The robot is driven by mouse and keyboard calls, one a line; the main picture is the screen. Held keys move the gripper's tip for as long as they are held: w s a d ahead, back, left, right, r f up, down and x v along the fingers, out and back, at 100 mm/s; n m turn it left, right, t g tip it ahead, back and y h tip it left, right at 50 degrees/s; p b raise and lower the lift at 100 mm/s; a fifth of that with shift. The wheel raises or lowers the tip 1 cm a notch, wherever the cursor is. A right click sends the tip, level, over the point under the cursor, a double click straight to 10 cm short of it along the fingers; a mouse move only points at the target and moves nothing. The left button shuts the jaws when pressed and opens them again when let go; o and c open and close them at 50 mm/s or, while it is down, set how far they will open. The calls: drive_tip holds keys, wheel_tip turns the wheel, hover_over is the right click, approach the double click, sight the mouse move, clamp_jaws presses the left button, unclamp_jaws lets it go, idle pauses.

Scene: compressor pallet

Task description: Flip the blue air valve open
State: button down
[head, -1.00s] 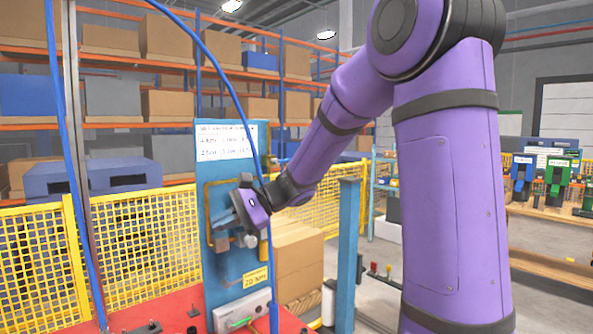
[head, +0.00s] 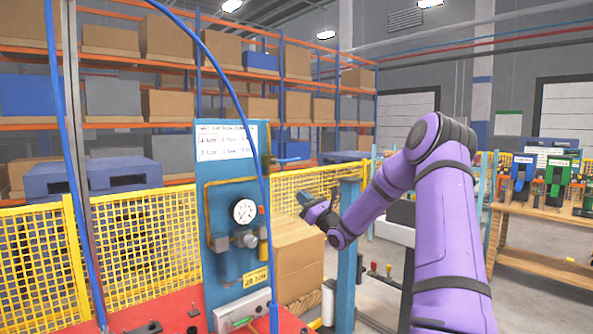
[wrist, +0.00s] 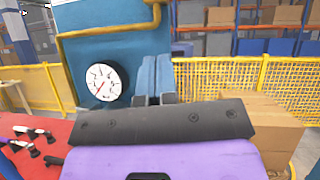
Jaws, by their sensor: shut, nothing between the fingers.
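In the wrist view I cannot make out the handle. My gripper (head: 304,198) is to the right of the panel, lower than the handle and apart from it. Its fingers, close together in the wrist view (wrist: 157,70), are shut and empty.
A white round gauge (head: 243,211) sits on the panel inside a yellow pipe (head: 208,205). A blue hose (head: 262,150) hangs in front. Cardboard boxes (head: 299,255), yellow mesh fencing (head: 150,230) and a blue post (head: 347,255) stand around the panel.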

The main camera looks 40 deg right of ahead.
sight(286, 160)
drive_tip(key=d+m+h, duration=0.2)
drive_tip(key=d, duration=0.1)
drive_tip(key=d+f+m+t+h, duration=0.1)
drive_tip(key=shift+s+d+f+h, duration=0.1)
drive_tip(key=shift+s+d+h, duration=0.1)
drive_tip(key=shift+s+h, duration=0.2)
drive_tip(key=s+r+x, duration=0.1)
drive_tip(key=r+x, duration=0.1)
drive_tip(key=x, duration=1.1)
drive_tip(key=shift+s, duration=0.3)
